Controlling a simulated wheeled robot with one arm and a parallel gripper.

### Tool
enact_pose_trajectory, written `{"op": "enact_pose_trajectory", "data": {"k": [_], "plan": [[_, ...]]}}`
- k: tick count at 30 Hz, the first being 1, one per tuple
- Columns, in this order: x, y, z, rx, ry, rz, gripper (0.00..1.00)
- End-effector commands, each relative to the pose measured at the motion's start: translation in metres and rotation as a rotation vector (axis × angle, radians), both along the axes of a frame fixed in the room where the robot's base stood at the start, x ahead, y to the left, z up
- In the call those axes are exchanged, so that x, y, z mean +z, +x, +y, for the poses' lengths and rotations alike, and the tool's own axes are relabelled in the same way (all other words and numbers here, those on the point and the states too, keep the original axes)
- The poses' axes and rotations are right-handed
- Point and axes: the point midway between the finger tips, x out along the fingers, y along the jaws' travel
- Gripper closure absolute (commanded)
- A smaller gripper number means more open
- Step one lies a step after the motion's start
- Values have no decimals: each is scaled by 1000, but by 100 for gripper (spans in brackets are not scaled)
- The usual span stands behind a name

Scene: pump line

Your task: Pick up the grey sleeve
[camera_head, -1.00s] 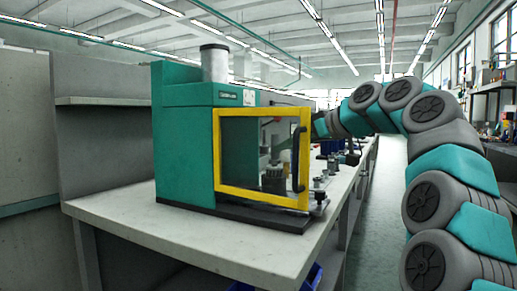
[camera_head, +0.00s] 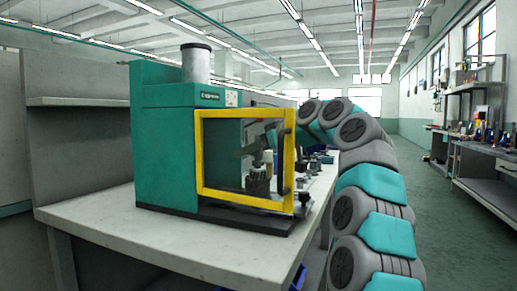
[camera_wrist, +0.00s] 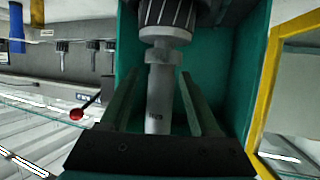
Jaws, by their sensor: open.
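The grey sleeve (camera_wrist: 160,88) is a smooth, stepped cylinder with small dark marking on it. In the wrist view it lies in line with a black ribbed holder (camera_wrist: 167,12), inside the green press. My gripper (camera_wrist: 158,78) is open, with one finger on each side of the sleeve. I cannot tell whether either finger touches it. In the head view the ribbed holder (camera_head: 258,182) shows through the press window, and my wrist reaches into the press behind the pane. The sleeve is not clear in that view.
The green press (camera_head: 165,150) stands on a pale bench (camera_head: 110,222). Its yellow-framed window (camera_head: 200,155) and green walls stand close around my gripper. A red-knobbed lever (camera_wrist: 77,114) and several ribbed parts (camera_wrist: 62,55) show to the left in the wrist view. The aisle at right is clear.

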Motion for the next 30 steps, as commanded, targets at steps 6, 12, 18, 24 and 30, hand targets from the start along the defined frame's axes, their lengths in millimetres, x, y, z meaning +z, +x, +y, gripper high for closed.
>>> {"op": "enact_pose_trajectory", "data": {"k": [6,12,18,24,30], "plan": [[0,0,0,-1,1,-1,42],[0,0,0,-1,1,-1,64],[0,0,0,-1,1,-1,86],[0,0,-1,-1,1,-1,100],[0,0,-1,-1,1,-1,100]]}}
